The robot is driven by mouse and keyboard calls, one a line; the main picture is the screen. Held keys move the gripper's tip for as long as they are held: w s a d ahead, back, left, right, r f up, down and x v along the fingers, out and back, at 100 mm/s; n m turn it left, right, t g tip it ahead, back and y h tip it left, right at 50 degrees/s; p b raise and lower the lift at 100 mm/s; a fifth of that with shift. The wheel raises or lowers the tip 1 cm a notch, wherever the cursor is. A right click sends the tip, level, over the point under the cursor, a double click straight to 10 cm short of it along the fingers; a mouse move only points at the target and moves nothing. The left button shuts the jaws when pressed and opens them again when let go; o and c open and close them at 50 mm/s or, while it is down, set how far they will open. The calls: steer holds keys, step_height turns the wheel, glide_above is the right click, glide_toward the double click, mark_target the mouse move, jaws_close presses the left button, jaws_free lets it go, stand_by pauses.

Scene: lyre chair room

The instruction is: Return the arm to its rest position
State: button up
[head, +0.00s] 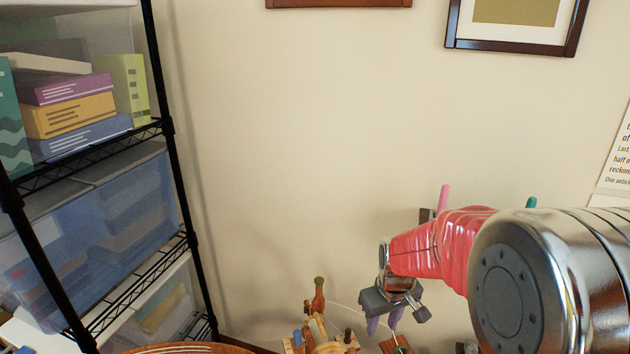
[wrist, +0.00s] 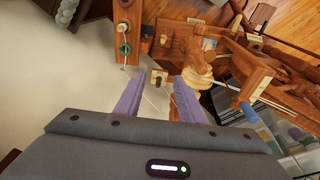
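My gripper (head: 384,322) hangs at the lower right of the head view, its two purple fingers pointing down in front of the cream wall. My arm, with a red-pink sleeve and chrome joints, reaches in from the right edge. In the wrist view the gripper (wrist: 158,82) has its fingers spread apart, with nothing held between them.
A wooden contraption with pegs (head: 320,335) stands below and left of the gripper; it also fills the upper right of the wrist view (wrist: 215,60). A black wire shelf (head: 172,190) with bins stands left. Framed pictures (head: 515,45) hang above. Open wall space lies between.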

steer(key=s+r+m+t, duration=0.3)
steer(key=s+r, duration=1.4)
steer(key=s, duration=0.4)
steer(key=shift+s+a+r+m+t, duration=0.15)
steer(key=shift+s+r+m+t, duration=0.15)
steer(key=shift+s+r, duration=0.1)
